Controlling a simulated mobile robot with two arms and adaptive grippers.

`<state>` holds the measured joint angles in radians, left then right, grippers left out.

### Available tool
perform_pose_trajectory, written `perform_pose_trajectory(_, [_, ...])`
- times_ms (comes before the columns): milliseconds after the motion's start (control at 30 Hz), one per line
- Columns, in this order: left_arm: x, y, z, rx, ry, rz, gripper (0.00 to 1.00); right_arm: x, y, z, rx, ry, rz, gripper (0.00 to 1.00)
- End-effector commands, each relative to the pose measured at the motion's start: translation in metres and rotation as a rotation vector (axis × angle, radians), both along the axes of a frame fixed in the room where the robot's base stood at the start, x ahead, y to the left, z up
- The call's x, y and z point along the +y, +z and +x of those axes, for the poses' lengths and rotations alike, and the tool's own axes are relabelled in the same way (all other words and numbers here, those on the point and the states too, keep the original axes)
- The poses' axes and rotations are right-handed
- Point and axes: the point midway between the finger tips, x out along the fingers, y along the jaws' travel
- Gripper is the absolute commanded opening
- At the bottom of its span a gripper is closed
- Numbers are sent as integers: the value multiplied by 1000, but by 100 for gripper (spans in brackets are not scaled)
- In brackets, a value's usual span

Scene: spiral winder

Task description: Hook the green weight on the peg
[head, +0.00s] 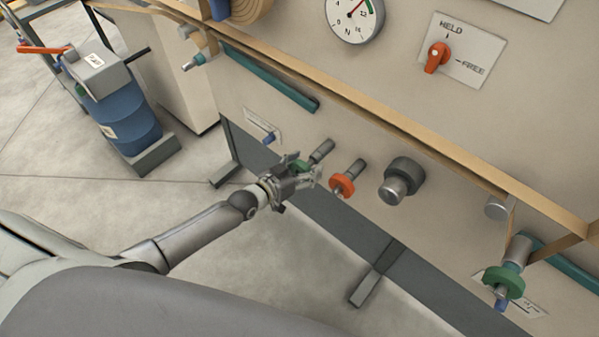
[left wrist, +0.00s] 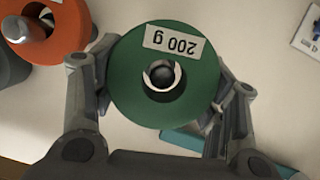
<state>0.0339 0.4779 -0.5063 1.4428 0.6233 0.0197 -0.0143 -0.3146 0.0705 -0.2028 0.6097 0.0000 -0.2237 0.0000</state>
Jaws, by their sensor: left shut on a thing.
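My left gripper (head: 308,177) is shut on a green ring weight (head: 301,165), in front of the cream panel. In the left wrist view the weight (left wrist: 125,85) faces me between both fingers (left wrist: 163,100), with an upside-down "200 g" label. A round metal peg end (left wrist: 160,76) shows in its hole. A grey peg (head: 322,150) juts from the panel just behind the weight. I cannot tell how far the weight sits around it. Another green weight (head: 503,283) is at the right, by a blue tip (head: 501,304). My right gripper is not in view.
An orange weight (head: 342,184) sits on a peg close right of my gripper, then a dark grey weight (head: 408,172). Teal bars (head: 268,78) lie along the panel. A small blue peg (head: 269,138) is on a plate at left. A blue drum (head: 125,118) stands farther left.

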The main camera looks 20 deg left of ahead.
Motion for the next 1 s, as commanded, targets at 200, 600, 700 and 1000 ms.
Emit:
perform_pose_trajectory(200, [-6, 0, 18, -5, 1, -2, 0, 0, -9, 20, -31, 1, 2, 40])
perform_pose_trajectory(600, [-13, -2, 35, -3, 0, 0, 0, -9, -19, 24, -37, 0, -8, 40])
perform_pose_trajectory(700, [-13, -2, 36, -3, 0, -1, 0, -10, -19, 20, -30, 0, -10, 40])
perform_pose_trajectory(1000, [-13, -2, 36, -2, 0, -1, 74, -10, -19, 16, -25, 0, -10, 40])
